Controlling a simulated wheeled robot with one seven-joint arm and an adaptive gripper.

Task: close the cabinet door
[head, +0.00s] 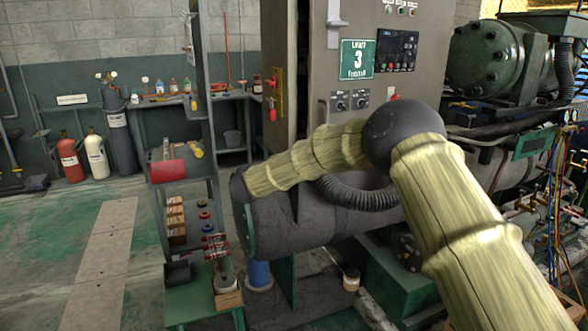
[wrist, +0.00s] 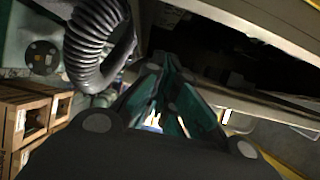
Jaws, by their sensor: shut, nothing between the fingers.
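The grey-brown cabinet (head: 325,75) stands at the centre of the head view, with a green "3" sign, a dark control panel and knobs on its front. My arm crosses in front of the cabinet's lower part. My gripper is not clear in the head view. In the wrist view my gripper (wrist: 168,88) has its teal fingers together and empty, close to a pale edge and a dark space.
A ribbed black hose (wrist: 95,45) is left of the fingers in the wrist view, above wooden crates (wrist: 22,115). A green shelf rack (head: 182,205) stands left of the cabinet. Compressor machinery (head: 490,60) fills the right. Open floor (head: 110,230) lies at left.

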